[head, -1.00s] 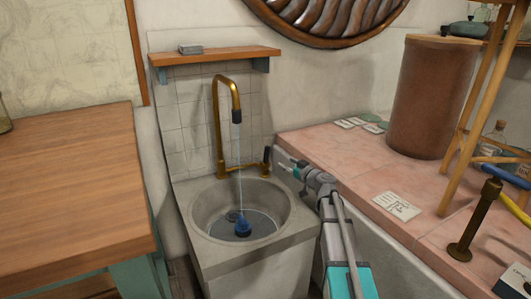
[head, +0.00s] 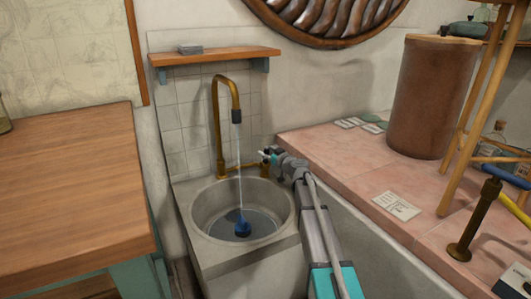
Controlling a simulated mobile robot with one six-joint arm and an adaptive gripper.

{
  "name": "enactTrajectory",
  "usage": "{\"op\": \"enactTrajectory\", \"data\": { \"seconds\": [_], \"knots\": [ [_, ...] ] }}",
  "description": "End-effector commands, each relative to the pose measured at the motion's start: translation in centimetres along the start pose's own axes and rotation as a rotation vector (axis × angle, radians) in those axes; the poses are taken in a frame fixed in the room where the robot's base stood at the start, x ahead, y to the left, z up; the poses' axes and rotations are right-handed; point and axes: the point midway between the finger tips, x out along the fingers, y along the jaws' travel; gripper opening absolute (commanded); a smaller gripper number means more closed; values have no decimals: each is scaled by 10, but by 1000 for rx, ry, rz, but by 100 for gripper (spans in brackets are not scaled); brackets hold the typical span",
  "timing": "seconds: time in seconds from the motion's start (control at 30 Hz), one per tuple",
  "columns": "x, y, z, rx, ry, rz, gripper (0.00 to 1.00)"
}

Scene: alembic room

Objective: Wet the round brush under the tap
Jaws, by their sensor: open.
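The brass tap (head: 218,125) arches over the round sink basin (head: 202,222). A thin stream of water (head: 239,165) falls from its dark spout tip into the basin. A small blue object (head: 242,228), which looks like the round brush, sits in the basin where the stream lands; its details are too small to tell. My gripper (head: 266,155) is open at the tap's dark lever, to the right of the spout and above the basin's back rim. The lever is mostly hidden by the gripper, and I cannot tell whether they touch.
A wooden worktop (head: 70,190) stands left of the sink. A pink tiled counter (head: 350,170) on the right holds a brown cylinder (head: 425,100), a white card (head: 396,205) and a wooden stand (head: 465,120). A small wooden shelf (head: 215,57) hangs above the tap.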

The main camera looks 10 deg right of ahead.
Motion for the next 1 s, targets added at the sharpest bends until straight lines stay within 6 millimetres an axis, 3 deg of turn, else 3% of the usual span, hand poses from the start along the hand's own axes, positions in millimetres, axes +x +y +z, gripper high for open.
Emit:
{"op": "enactTrajectory", "data": {
  "seconds": [0.37, 0.73, 1.0],
  "knots": [
    [3, 0, 0, 0, 0, 0, 69],
    [3, -1, 0, 0, 0, -1, 3],
    [3, 0, 0, 0, -2, -1, 0]
  ]
}}
